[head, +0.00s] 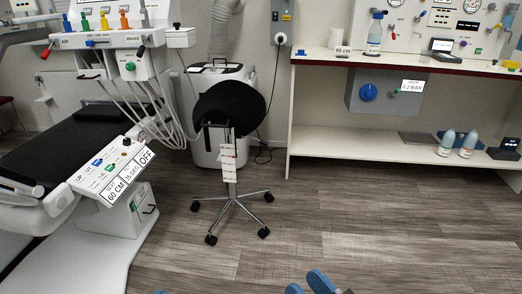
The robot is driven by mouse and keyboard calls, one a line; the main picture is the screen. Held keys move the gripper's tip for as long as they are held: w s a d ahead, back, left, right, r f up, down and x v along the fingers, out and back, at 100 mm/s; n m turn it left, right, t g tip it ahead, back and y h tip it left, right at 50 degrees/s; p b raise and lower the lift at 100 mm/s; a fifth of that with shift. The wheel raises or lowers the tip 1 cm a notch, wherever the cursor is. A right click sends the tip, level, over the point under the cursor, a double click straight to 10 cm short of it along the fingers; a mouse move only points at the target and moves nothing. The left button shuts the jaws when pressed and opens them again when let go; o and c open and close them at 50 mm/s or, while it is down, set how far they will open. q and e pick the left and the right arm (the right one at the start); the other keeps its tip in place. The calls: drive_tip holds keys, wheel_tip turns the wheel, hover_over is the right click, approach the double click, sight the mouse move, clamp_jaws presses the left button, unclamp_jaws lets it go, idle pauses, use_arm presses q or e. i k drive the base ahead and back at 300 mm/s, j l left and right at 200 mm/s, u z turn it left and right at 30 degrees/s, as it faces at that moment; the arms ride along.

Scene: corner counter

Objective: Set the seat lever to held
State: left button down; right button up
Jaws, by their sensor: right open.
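A black saddle stool (229,105) stands mid-floor on a chrome five-armed base with casters. A tall white strip with small markings (228,165) hangs on its column; its text is too small to read. I cannot clearly make out a seat lever or its setting; the area under the seat is dark and small. My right gripper (308,285) shows only as blue fingertips at the bottom edge, open and empty, apart from the stool. Only a sliver of my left gripper (160,292) shows at the bottom edge.
A dental chair (75,137) with a labelled control panel (112,170) stands at left. A white cart (220,80) is behind the stool. A shelved counter (400,146) with bottles runs along the right. The wooden floor before the stool is clear.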

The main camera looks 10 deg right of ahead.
sight(263, 142)
drive_tip(key=i+l+z, duration=0.2)
drive_tip(key=i+z, duration=0.25)
drive_tip(key=i, duration=0.6)
drive_tip(key=i+j+z, duration=0.15)
drive_tip(key=i+z, duration=0.35)
drive_tip(key=i, duration=0.6)
drive_tip(key=k+j, duration=0.1)
drive_tip(key=i+l, duration=0.1)
